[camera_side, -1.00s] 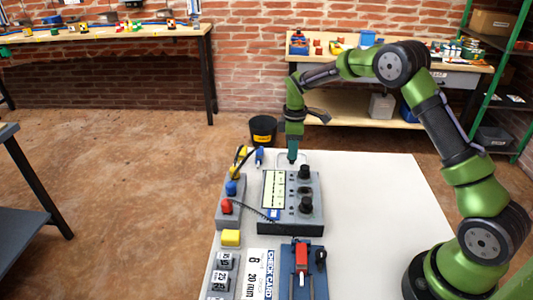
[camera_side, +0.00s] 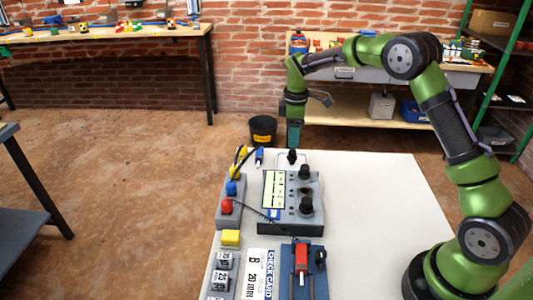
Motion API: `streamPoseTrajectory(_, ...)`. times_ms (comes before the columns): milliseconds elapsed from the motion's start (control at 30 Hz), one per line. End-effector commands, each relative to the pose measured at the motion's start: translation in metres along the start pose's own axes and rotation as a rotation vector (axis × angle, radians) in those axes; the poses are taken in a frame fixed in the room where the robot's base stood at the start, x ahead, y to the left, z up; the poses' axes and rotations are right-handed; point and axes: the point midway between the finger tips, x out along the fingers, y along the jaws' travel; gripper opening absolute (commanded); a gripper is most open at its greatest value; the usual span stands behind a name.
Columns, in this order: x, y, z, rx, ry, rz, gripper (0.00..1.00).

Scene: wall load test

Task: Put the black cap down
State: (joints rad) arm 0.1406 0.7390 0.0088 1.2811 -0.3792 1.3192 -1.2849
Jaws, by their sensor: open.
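A small black cap (camera_side: 292,157) stands at the back edge of the grey tester box (camera_side: 282,226), beside a thin wire-like outline on the white table. My gripper (camera_side: 294,146) points down just above the cap. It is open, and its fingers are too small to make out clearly. I cannot tell whether the fingertips still touch the cap or what exactly the cap rests on.
The tester box carries two black knobs (camera_side: 306,205) and a pale panel. A grey block with red and blue buttons (camera_side: 231,188) stands at its left. A blue fixture (camera_side: 303,270) is in front. The white table (camera_side: 380,200) is clear at right.

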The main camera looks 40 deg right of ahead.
Motion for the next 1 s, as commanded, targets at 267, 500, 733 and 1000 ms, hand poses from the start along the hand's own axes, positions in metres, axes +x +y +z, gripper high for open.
streamPoseTrajectory(267, -0.054, 0.0, 0.0, 0.0, 0.001, 0.002, 0.5)
streamPoseTrajectory(500, -0.079, -0.006, 0.001, 0.022, 0.014, 0.009, 0.5)
streamPoseTrajectory(733, -0.142, -0.063, 0.017, 0.241, 0.139, 0.069, 0.5)
streamPoseTrajectory(1000, -0.187, -0.164, 0.062, 0.615, 0.375, 0.087, 0.5)
